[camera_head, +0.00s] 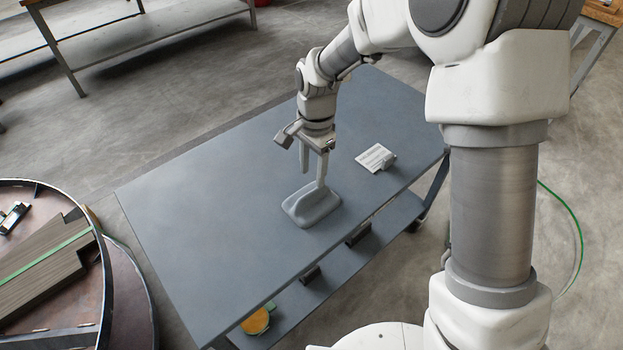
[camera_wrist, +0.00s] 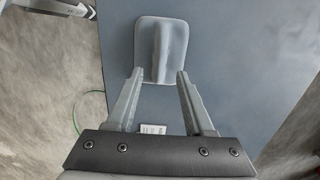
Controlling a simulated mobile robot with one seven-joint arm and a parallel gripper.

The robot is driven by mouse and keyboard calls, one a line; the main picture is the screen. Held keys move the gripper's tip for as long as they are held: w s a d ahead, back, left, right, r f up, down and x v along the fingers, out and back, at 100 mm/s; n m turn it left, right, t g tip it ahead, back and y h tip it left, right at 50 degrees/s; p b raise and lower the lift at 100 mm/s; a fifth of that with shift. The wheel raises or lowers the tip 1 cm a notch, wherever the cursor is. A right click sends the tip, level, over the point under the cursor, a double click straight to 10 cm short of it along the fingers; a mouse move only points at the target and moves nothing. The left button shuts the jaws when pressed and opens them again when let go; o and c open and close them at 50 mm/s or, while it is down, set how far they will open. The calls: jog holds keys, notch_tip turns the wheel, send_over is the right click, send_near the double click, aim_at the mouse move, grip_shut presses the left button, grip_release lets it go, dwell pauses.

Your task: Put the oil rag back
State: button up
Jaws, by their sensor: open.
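A grey, rounded, pad-like thing with a raised central ridge (camera_head: 310,208) lies on the blue-grey table top (camera_head: 220,200). It looks like the oil rag, though its material is hard to tell. In the wrist view the same grey pad (camera_wrist: 177,40) lies ahead of the fingers, its ridge lined up with the gap between them. My gripper (camera_head: 313,178) is open and points down just over the pad. In the wrist view my gripper (camera_wrist: 160,75) has nothing between its fingers. Whether a finger touches the pad is unclear.
A white printed card with a small grey piece (camera_head: 376,157) lies right of the gripper. A yellow-orange round thing (camera_head: 256,321) and dark blocks sit on the lower shelf (camera_head: 345,270). A large steel reel (camera_head: 105,270) stands at left. The table's left half is clear.

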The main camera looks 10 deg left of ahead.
aim_at(314, 192)
notch_tip(314, 192, up, 6)
jog(key=shift+w+d+f+p, duration=0.1)
jog(key=shift+d+f+p, duration=0.1)
jog(key=shift+p, duration=0.4)
jog(key=s+d+r+n+t, duration=0.2)
jog(key=s+d+r+n, duration=0.1)
jog(key=s+d+r, duration=0.4)
jog(key=s+d+r+n+t, duration=0.2)
jog(key=s+d+r+n, duration=0.15)
jog(key=d+r, duration=0.55)
jog(key=s+d+n+t, duration=0.2)
jog(key=s+d, duration=0.2)
jog(key=s, duration=0.4)
jog(key=shift+s+r, duration=0.35)
jog(key=shift+d, duration=0.1)
notch_tip(314, 192, up, 16)
jog(key=p, duration=1.5)
jog(key=shift+p, duration=0.4)
